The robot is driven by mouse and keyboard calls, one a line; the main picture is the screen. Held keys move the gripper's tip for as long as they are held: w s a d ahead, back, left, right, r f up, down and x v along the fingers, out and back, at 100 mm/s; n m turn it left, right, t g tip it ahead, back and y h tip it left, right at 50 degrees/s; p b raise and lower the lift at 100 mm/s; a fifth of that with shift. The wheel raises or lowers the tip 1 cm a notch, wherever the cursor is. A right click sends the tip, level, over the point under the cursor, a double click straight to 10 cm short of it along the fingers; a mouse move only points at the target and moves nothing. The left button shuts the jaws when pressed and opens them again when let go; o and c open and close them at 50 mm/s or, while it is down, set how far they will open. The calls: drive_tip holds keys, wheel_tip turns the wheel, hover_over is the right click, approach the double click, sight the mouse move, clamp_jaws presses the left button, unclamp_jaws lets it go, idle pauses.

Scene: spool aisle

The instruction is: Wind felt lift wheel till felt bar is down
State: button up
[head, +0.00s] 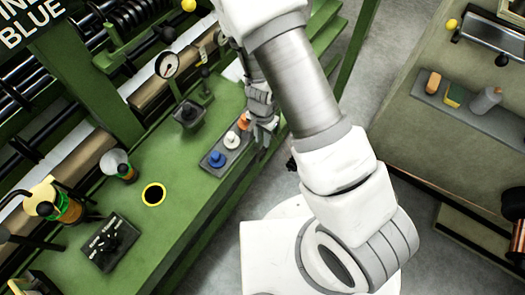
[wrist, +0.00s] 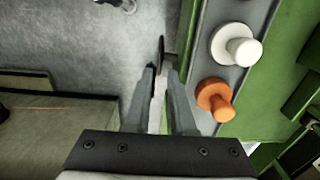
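My gripper (head: 262,136) hangs at the bench's aisle-side edge in the head view, beside the push-button strip. In the wrist view its two fingers (wrist: 161,76) are a little apart, with a narrow gap between the tips. A thin dark wheel-like part (wrist: 162,52), seen nearly edge-on, sits just beyond the fingertips at the bench side. It may be the felt lift wheel. Whether the fingers touch it cannot be told. In the head view my arm and hand hide that spot. I cannot pick out the felt bar in either view.
White (wrist: 236,45) and orange (wrist: 215,98) mushroom buttons stand close right of my fingers, with a blue one (head: 217,159) on the same strip.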

sight(262, 149)
wheel_tip(262, 149, down, 8)
drive_tip(key=shift+r+b, duration=0.25)
drive_tip(key=shift+b, duration=0.7)
clamp_jaws()
